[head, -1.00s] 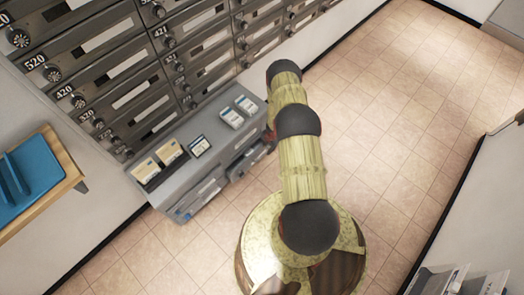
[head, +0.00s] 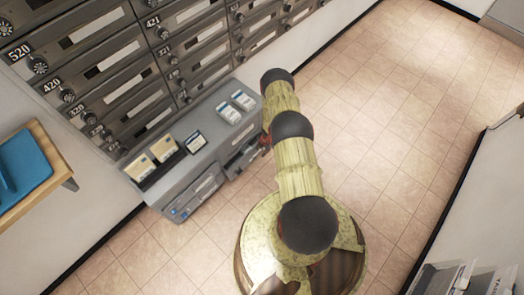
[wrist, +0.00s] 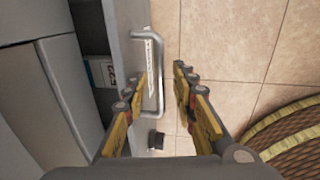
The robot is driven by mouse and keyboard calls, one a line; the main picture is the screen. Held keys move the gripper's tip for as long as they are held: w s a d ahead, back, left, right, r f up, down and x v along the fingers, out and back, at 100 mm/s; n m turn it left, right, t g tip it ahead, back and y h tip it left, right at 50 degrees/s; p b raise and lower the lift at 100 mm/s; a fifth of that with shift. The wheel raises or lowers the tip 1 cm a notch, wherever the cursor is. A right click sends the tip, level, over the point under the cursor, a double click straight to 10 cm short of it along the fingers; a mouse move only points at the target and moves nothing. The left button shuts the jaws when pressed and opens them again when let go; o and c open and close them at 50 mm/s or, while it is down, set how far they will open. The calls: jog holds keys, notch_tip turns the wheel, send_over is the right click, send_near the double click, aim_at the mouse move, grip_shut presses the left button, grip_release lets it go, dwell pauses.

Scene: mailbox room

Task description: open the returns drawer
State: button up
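A drawer with a grey front (wrist: 124,25) stands partly out of the grey cabinet in the wrist view. Its bar handle (wrist: 158,62) is on the outer face. A white and blue packet (wrist: 103,72) shows inside through the gap. I cannot read a label that names this drawer as returns. My gripper (wrist: 160,72) is open, with its fingers apart on either side of the handle bar. Whether either finger touches the bar is unclear. In the head view, the cabinet (head: 205,158) stands below the mailboxes, and my arm hides most of the gripper.
Card holders (head: 165,150) and small boxes (head: 236,107) stand on the cabinet top. A wooden shelf (head: 55,160) with a blue item is at left. Tiled floor (head: 390,130) is clear to the right. A holder with papers (head: 465,280) is at lower right.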

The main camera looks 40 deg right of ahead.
jog(key=shift+c, duration=0.3)
grip_shut()
dwell(0.6)
